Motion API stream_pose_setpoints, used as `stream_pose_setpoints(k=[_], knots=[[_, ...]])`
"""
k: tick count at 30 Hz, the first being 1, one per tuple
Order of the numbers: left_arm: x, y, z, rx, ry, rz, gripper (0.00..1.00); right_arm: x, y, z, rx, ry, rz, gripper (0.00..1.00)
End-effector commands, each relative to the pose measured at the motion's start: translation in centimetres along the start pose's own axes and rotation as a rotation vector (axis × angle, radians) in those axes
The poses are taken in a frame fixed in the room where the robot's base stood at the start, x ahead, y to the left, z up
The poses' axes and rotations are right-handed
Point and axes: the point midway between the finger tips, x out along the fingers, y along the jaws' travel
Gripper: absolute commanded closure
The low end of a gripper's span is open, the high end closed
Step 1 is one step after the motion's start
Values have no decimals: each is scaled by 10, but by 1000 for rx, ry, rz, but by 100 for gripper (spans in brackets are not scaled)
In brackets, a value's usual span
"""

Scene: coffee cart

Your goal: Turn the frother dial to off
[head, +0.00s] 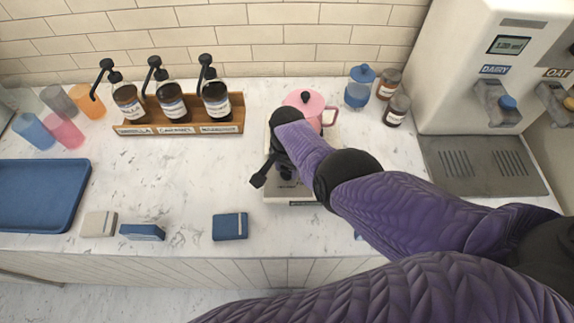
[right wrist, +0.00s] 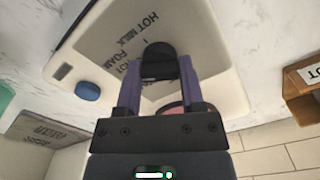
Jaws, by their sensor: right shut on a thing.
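The frother is a pale base (head: 290,195) on the counter with a pink lidded jug (head: 305,104) at its back. In the right wrist view its panel (right wrist: 115,40) reads "HOT MILK" and "HOT FOAM". The black frother dial (right wrist: 158,58) sits between the fingers of my right gripper (right wrist: 160,72), which is shut on it. In the head view my right gripper (head: 283,170) is over the base, pointing down, and hides the dial. The dial's pointer and setting cannot be read. My left gripper is not in view.
A wooden rack (head: 180,127) of pump bottles stands at the back. A blue lidded jar (head: 359,87) and two small brown jars are right of the jug. A dispenser (head: 480,65) stands far right. A blue box (head: 230,227) lies front left; a blue tray (head: 40,195) is far left.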

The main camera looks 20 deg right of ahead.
Motion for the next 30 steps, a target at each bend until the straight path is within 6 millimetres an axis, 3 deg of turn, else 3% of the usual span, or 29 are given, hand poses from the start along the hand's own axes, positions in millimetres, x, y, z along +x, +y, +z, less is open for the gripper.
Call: stream_pose_setpoints(k=[30], knots=[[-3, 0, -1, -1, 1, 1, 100, 0, 0, 0, -963, 0, 0, 100]])
